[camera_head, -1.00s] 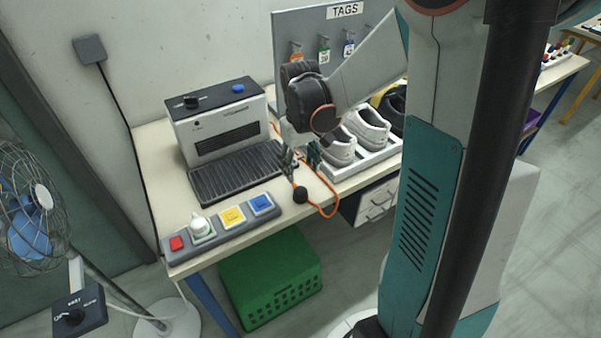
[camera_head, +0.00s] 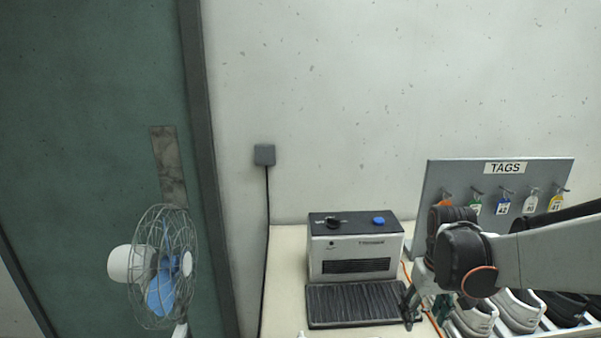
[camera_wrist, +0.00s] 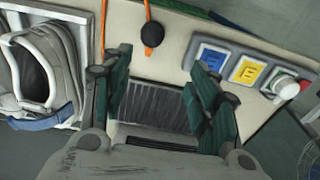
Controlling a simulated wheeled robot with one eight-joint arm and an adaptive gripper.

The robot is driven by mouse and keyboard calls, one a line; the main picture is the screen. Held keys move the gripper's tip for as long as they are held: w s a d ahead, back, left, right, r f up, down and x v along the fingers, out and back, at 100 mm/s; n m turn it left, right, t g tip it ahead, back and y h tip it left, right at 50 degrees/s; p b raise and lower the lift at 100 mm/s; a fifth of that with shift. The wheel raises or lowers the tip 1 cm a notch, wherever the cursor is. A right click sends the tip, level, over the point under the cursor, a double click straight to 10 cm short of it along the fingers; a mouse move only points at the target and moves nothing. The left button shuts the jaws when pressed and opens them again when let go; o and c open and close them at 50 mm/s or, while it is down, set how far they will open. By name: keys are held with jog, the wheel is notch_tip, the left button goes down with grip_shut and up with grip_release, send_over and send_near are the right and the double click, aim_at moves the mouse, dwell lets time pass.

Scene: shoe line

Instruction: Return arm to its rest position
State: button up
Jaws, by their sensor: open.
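My arm (camera_head: 550,257) reaches in from the right side of the head view, held over the bench (camera_head: 288,270). My gripper (camera_head: 412,308) points down beside the right edge of the black ribbed conveyor (camera_head: 350,304). In the wrist view my gripper (camera_wrist: 159,60) has its two green fingers spread apart with nothing between them. The dark ribbed surface (camera_wrist: 155,103) shows behind the fingers.
A white machine box (camera_head: 355,250) stands on the bench. Shoes (camera_head: 517,310) sit to the right, below the tag board (camera_head: 505,192). A fan (camera_head: 165,275) stands left.

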jog(key=s+a+r+t, duration=0.6)
jog(key=s+a+r, duration=0.3)
jog(key=s, duration=0.4)
jog(key=shift+a+r, duration=0.25)
jog(key=shift+a, duration=0.3)
